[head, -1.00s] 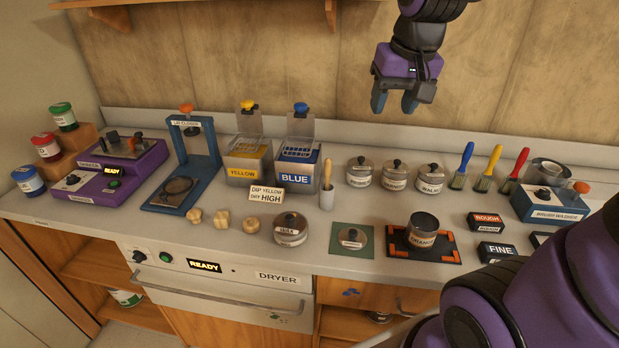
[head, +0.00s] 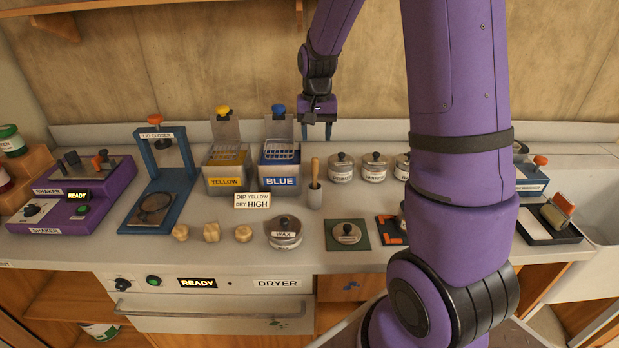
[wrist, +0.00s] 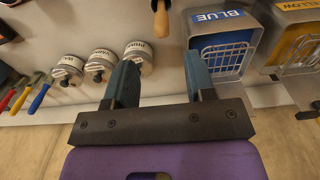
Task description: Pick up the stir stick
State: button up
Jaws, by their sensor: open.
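In the wrist view the stick's handle (wrist: 162,27) shows at the top, beyond and roughly midway between the fingers. My gripper (head: 317,132) is open and empty, fingers pointing down, above and behind the stick and apart from it. Its two teal fingers also show in the wrist view (wrist: 162,68). The stick's lower end is hidden inside the holder.
The blue tank (head: 280,178) with its raised lid stands just left of the stick. Lidded tins (head: 341,170) stand to its right, and a wax tin (head: 285,238) in front. A sign (head: 252,200) is at front left. My arm hides part of the counter's right side.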

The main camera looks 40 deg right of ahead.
aim_at(315, 157)
notch_tip(315, 157, down, 10)
jog(key=shift+w+a+r, duration=0.1)
grip_shut()
dwell(0.5)
